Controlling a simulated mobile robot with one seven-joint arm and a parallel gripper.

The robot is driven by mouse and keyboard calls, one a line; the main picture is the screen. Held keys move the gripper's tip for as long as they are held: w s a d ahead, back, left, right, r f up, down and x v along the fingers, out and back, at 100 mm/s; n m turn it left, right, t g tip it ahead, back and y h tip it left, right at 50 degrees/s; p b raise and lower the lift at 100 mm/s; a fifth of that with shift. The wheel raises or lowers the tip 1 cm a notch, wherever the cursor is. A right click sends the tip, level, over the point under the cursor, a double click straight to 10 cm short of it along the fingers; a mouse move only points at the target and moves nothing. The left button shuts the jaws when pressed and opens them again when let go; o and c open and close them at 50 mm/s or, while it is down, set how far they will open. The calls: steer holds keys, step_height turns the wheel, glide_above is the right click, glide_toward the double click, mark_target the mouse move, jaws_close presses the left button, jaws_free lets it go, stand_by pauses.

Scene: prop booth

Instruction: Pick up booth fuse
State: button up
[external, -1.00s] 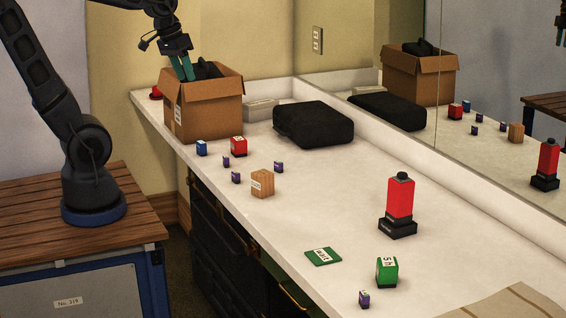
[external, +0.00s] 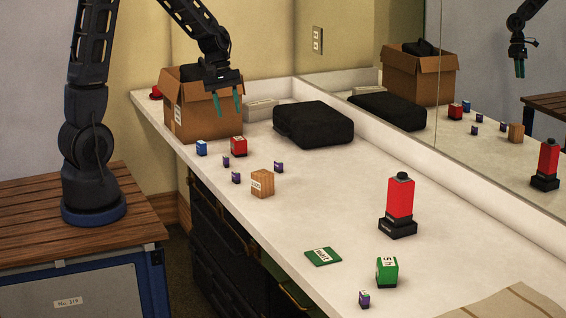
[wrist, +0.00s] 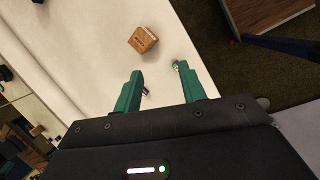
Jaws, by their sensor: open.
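Several small purple boxes lie on the white counter; which is the booth fuse, if any, I cannot tell. Another (external: 364,299) is at the near end. My gripper (external: 229,113) is open and empty, in the air in front of the cardboard box, above and behind these boxes. In the wrist view a purple box (wrist: 146,92) shows beside the left finger, and a small item (wrist: 176,66) is partly visible by the right fingertip.
The wooden block (external: 262,184), blue block (external: 202,148) and red block (external: 238,146) stand close by. The cardboard box (external: 205,125) and black case (external: 313,124) are behind. A mirror lines the right.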

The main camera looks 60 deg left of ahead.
mark_target(236, 172)
steer(key=w+a+f+n, duration=0.1)
steer(key=a+f+n, duration=0.1)
steer(key=f, duration=0.4)
steer(key=w+a+f+n, duration=0.1)
steer(key=a+f+n, duration=0.1)
steer(key=f, duration=0.4)
steer(key=w+a+f+n+h, duration=0.1)
steer(key=w+a+f+n, duration=0.1)
steer(key=f, duration=0.4)
steer(key=shift+f, duration=0.4)
steer(key=shift+s+x, duration=0.2)
steer(key=shift+x, duration=1.1)
steer(key=shift+s+x, duration=0.2)
steer(key=shift+x, duration=1.15)
jaws_close()
